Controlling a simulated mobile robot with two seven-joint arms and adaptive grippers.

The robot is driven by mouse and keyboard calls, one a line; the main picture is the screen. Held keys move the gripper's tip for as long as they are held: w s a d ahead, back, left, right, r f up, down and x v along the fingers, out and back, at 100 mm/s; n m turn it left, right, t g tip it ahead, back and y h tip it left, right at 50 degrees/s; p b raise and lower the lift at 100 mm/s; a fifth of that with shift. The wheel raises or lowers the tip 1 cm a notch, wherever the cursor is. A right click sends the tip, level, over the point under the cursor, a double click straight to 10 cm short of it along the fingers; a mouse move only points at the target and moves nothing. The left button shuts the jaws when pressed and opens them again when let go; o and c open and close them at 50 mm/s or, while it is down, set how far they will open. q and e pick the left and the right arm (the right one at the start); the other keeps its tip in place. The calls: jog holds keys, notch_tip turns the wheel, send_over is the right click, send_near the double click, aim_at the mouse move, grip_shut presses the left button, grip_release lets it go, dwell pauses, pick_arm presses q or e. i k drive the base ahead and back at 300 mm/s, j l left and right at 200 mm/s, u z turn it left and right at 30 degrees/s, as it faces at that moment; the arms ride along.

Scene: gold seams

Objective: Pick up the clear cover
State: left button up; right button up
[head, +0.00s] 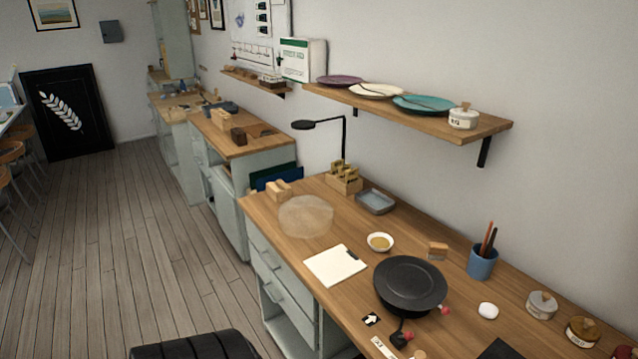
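The clear cover (306,216) is a see-through, pale, rounded shape on the wooden workbench (335,202). It sits at the bench's far left end, close to the front edge. The wood shows through it, and I see nothing clearly under it. Neither of my grippers is in the head view, so nothing is seen touching the cover.
Near the cover are a wooden block (279,190), a grey tray (376,201), a white sheet (335,265) and a small bowl (380,242). A black round turntable (410,284) stands nearer. A shelf (480,126) with plates hangs above. Floor (130,260) is open at left.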

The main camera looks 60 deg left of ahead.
aim_at(303, 217)
jog(key=u, duration=2)
jog(key=z, duration=1.65)
jog(key=j+u, duration=0.1)
jog(key=u, duration=1.55)
